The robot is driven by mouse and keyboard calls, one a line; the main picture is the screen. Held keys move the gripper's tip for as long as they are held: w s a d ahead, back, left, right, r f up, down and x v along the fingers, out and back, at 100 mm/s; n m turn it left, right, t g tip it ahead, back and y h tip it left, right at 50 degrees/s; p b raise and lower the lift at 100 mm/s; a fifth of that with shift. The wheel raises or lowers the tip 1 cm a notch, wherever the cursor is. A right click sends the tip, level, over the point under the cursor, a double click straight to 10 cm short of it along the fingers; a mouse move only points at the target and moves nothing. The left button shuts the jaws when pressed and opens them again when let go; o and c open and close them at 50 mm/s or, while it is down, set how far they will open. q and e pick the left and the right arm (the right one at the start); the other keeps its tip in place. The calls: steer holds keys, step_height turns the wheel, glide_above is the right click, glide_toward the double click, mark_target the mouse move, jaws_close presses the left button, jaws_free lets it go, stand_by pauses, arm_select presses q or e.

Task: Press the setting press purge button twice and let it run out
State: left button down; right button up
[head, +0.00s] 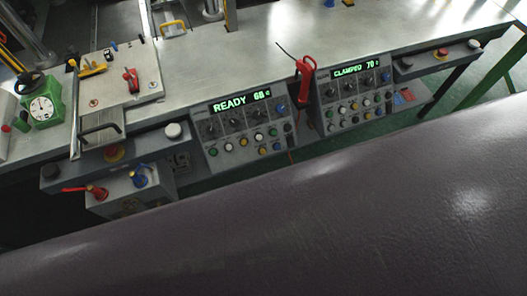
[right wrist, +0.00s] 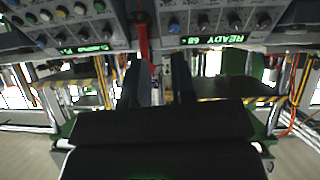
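Two grey control panels stand along the table's front edge in the head view. The left panel (head: 222,131) has a green display (head: 241,101) reading READY 68; the right panel (head: 338,91) has one (head: 357,68) reading CLAMPED with about 70. Both carry knobs above rows of coloured buttons (head: 258,137). Labels are too small to read, so I cannot tell which button is purge. Both panels appear upside down in the right wrist view, with the READY display (right wrist: 212,40) at upper right. No gripper shows in the head view.
Red and blue valve handles (head: 140,176) sit below. A large dark surface fills the head view's bottom.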

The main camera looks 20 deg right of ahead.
jaws_close()
stand_by(1.4)
